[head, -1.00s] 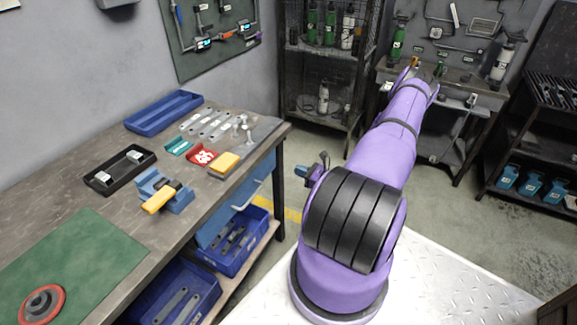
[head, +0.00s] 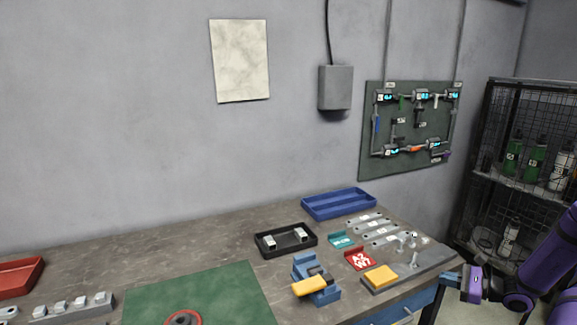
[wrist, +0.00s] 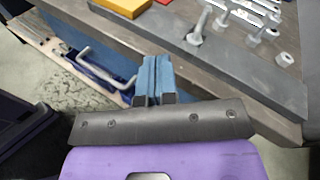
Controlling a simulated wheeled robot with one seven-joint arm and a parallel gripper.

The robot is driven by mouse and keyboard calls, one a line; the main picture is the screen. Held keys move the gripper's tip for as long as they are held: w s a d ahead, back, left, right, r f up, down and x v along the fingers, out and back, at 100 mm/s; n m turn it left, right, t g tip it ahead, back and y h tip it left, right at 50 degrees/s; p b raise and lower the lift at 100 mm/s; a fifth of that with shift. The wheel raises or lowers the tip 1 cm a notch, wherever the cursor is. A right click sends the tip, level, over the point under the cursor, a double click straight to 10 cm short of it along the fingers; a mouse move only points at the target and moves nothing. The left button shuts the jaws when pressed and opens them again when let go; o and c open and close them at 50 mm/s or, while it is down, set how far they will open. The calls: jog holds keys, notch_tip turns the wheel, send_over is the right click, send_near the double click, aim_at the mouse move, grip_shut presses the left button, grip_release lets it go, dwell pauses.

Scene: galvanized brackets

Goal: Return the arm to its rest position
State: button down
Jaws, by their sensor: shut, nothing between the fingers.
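My gripper (head: 449,279) is at the lower right of the head view, beside the workbench's right end. Its purple arm (head: 548,262) runs off the right edge of that view. In the wrist view my gripper (wrist: 155,62) shows two blue fingers pressed together, with nothing between them. The fingers show in front of the bench edge and the blue drawer front with its metal handle (wrist: 105,68). I cannot tell the exact gap to the bench. Most of the arm is outside the head view.
The workbench (head: 228,243) holds a black tray (head: 262,249), a blue tray (head: 338,210), a blue vise with a yellow block (head: 309,286), metal brackets and a green mat (head: 238,290). Bolts stand on a grey plate (wrist: 235,55) near the bench corner. A wire-mesh shelf (head: 487,150) stands behind the arm.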

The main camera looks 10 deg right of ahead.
jog(key=s+a+r+n+g+h, duration=0.15)
jog(key=a+r+n+g, duration=0.45)
jog(key=a+r, duration=0.6)
jog(key=s+a+r+n+g+h, duration=0.15)
jog(key=a+r+n+g, duration=0.35)
jog(key=a+r+n, duration=0.65)
jog(key=s+a+r+n+t+h, duration=0.2)
jog(key=s+a+r+n+h, duration=0.1)
jog(key=s+r, duration=0.5)
jog(key=s+a+r+n+t+h, duration=0.2)
jog(key=s+a+r+n+h, duration=0.1)
jog(key=s+r, duration=0.6)
jog(key=shift+s+a+r+n+h, duration=0.15)
jog(key=shift+s+a+n+h, duration=0.2)
jog(key=shift+s+a+h, duration=0.6)
jog(key=shift+s+d+y, duration=0.2)
jog(key=shift+y, duration=0.05)
